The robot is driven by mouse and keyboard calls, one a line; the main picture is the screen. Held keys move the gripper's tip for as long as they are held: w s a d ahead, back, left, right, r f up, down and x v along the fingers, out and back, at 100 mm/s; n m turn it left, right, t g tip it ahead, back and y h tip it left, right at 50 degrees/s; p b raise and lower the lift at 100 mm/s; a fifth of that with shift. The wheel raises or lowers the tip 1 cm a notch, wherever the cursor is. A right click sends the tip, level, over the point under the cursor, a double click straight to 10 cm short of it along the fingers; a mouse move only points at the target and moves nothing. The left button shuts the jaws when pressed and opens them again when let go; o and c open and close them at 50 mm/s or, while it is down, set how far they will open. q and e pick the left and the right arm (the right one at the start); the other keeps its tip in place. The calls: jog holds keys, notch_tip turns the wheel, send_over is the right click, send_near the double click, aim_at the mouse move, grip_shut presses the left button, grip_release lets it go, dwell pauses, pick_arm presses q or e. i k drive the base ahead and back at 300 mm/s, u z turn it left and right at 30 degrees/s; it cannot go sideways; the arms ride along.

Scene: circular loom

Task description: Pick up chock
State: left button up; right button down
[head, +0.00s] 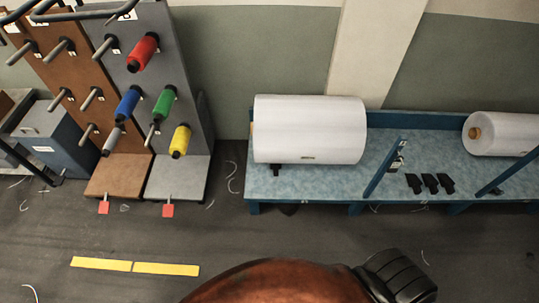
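Three small black pieces that look like chocks (430,183) lie side by side on the light blue top of the low bench (386,156), right of the blue upright divider. Another small black piece (276,170) shows at the front lower edge of the large white roll (309,131), partly hidden by it. Neither of my grippers shows in the head view, so their state and their distance from the chocks cannot be seen.
A blue divider (384,168) stands left of the three chocks. A second white roll (500,133) lies at the bench's right end. Peg boards with coloured bobbins (143,52) stand at the left. Dark floor with yellow tape (134,266) is open in front.

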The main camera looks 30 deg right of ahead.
aim_at(413, 181)
jog(key=z, duration=2.35)
